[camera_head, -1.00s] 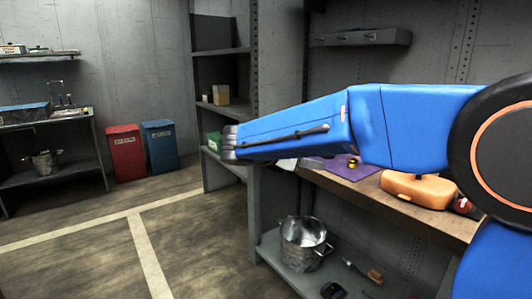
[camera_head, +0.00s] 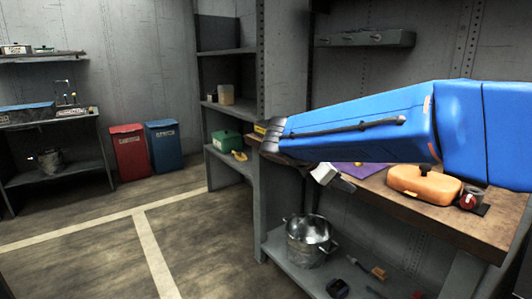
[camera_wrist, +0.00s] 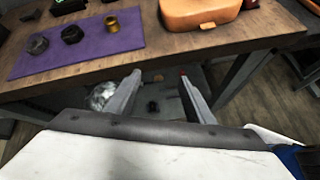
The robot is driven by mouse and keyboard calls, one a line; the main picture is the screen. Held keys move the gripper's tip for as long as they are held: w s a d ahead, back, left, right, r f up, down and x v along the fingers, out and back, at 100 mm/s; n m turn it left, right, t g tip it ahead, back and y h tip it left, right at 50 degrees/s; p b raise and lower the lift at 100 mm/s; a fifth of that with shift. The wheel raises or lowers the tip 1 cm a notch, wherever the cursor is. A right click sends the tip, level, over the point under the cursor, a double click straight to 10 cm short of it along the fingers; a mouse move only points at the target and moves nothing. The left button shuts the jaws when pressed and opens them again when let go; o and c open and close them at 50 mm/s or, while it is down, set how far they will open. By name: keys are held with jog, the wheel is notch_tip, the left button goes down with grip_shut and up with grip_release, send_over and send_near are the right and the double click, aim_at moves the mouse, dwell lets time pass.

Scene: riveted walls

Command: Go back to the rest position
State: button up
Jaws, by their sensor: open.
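My blue arm reaches across the right half of the head view, in front of the workbench. My gripper (camera_head: 335,178) shows below the arm's far end, near the bench's front edge. In the wrist view my gripper (camera_wrist: 163,95) has its two fingers apart with nothing between them. The fingers point toward the front edge of the wooden workbench (camera_wrist: 215,45), and the lower shelf shows beyond them. My arm hides part of the bench top in the head view.
On the bench lie a purple mat (camera_wrist: 80,45) with several small metal parts and an orange case (camera_head: 425,184). A metal pot (camera_head: 309,240) stands on the lower shelf. A red bin (camera_head: 130,152) and a blue bin (camera_head: 163,145) stand at the back. The floor at left is clear.

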jog(key=s+d+f+m+g+y, duration=0.1)
jog(key=s+d+f+m+y, duration=0.2)
jog(key=s+d, duration=0.4)
jog(key=s+f+m+y, duration=0.2)
jog(key=s+f+m, duration=0.2)
jog(key=s+m, duration=0.2)
jog(key=s+f+m+y, duration=0.2)
jog(key=s+f+m, duration=0.2)
jog(key=s, duration=0.5)
jog(key=s+d+f+m+y, duration=0.1)
jog(key=s+f+m+y, duration=0.1)
jog(key=s+m, duration=0.6)
jog(key=shift+f, duration=0.9)
